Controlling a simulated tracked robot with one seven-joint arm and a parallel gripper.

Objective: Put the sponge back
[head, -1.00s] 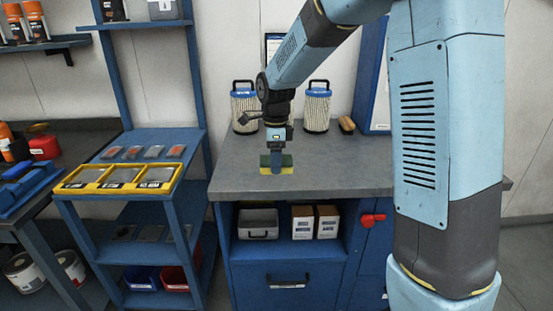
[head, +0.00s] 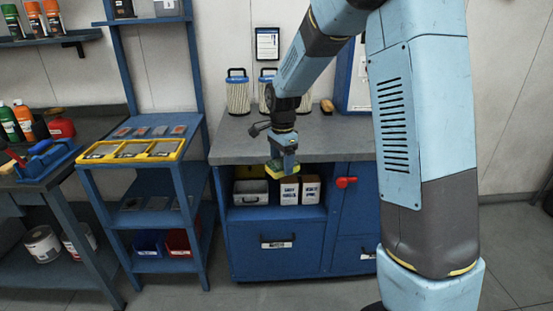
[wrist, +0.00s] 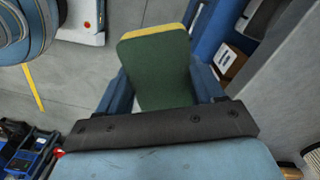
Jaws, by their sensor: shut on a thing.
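The sponge (wrist: 155,75) is a green block with a yellow layer. In the wrist view it sits between the two blue fingers of my gripper (wrist: 160,92), with its green face toward the camera. In the head view my gripper (head: 284,167) points down and holds the sponge (head: 302,178) in the air, in front of the workbench's front edge and across the opening of its shelf.
The grey workbench (head: 225,143) carries striped canisters (head: 238,95) and a brush-like block (head: 327,105). A yellow compartment tray (head: 130,158) is on the blue rack at left. Floor in front is clear.

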